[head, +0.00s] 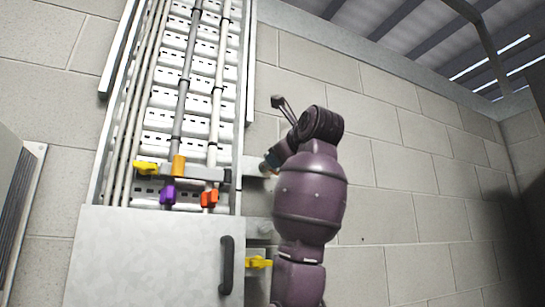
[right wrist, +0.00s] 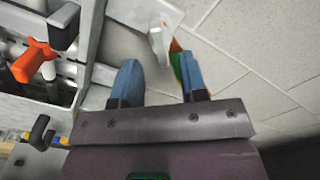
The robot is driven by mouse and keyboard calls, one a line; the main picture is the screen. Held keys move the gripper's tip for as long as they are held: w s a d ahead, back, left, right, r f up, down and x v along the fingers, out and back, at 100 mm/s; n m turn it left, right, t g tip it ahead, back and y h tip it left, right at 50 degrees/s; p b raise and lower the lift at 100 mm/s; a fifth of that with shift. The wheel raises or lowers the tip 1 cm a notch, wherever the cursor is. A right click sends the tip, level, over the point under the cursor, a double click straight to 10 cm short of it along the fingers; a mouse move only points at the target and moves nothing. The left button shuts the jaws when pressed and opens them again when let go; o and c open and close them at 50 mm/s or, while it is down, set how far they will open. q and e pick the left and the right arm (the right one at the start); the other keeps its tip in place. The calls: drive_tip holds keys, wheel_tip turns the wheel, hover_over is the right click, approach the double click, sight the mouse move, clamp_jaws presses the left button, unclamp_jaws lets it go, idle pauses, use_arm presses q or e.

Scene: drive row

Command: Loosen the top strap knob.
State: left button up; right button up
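A grey strap bar (head: 203,173) crosses the upright pipes in the head view, with a yellow knob (head: 146,168) at its left end. Another yellow knob (head: 258,262) sits lower, right of the panel door. I cannot tell which is the top strap knob. My right gripper (head: 272,161) is beside the wall right of the tray, largely hidden by its own arm. In the right wrist view its blue fingers (right wrist: 161,78) are apart with nothing clearly between them. A small green and orange part (right wrist: 178,64) shows against the right finger, near a pale grey bracket (right wrist: 158,32). My left gripper is out of view.
A purple handle (head: 168,194) and an orange-red handle (head: 209,198) hang on the pipes; the orange one also shows in the right wrist view (right wrist: 36,62). A grey panel door (head: 145,255) with a black pull handle (head: 226,265) stands below. Bare block wall lies to the right.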

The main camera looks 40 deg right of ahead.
drive_tip(key=shift+p+x, duration=0.6)
drive_tip(key=shift+x, duration=1.65)
drive_tip(key=shift+s+a, duration=0.1)
drive_tip(key=c, duration=0.7)
